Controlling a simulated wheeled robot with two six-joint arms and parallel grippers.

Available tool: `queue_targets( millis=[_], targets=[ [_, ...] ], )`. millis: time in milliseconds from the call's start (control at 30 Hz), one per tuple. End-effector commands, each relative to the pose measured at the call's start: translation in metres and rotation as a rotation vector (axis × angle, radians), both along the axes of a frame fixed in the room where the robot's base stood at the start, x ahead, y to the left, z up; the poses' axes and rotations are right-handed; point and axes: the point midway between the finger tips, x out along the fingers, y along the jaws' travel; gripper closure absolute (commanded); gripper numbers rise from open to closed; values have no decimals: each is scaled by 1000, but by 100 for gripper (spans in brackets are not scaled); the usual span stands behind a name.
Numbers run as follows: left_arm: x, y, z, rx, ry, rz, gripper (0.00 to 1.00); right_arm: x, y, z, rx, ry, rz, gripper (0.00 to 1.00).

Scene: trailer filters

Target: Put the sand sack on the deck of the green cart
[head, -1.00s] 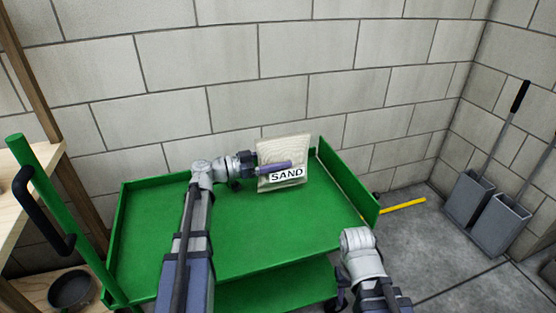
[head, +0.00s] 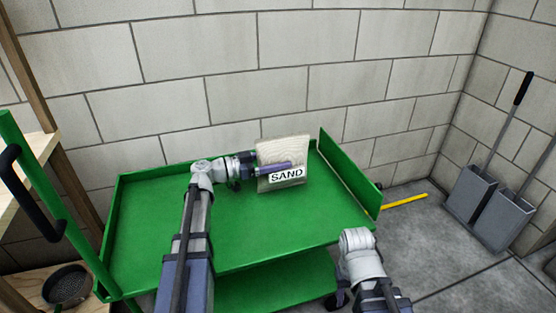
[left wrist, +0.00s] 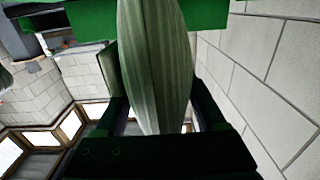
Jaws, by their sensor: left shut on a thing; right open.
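The sand sack (head: 285,158) is pale, with a white label reading SAND. My left gripper (head: 276,168) is shut on it and holds it upright over the back right part of the green cart's deck (head: 240,222). In the left wrist view the sack (left wrist: 157,60) stands between the two fingers of my left gripper (left wrist: 158,118). I cannot tell whether the sack's lower edge touches the deck. My right arm reaches in at the front right of the cart; its gripper's fingers are hidden in the head view.
The cart has a raised right side panel (head: 348,172) and a black handle (head: 30,195) at the left. A block wall (head: 230,85) stands close behind. Grey dustpans (head: 500,220) and a yellow bar (head: 405,201) are at the right. The deck's middle is clear.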

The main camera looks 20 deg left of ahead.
Motion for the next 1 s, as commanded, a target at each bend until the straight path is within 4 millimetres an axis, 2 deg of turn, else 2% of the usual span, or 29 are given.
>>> queue_targets(
  millis=[33,267,567,667,1000],
  targets=[
    [0,0,-1,0,0,0,25,0,0,-1,0,0,0,50],
    [0,0,-1,0,0,0,0,0,0,-1,0,0,0,50],
    [0,0,3,0,0,0,0,0,0,3,0,0,0,50],
    [-6,10,2,0,0,4,0,0,0,2,0,0,1,50],
    [-45,68,2,0,0,5,0,0,0,2,0,0,1,50]
  ],
)
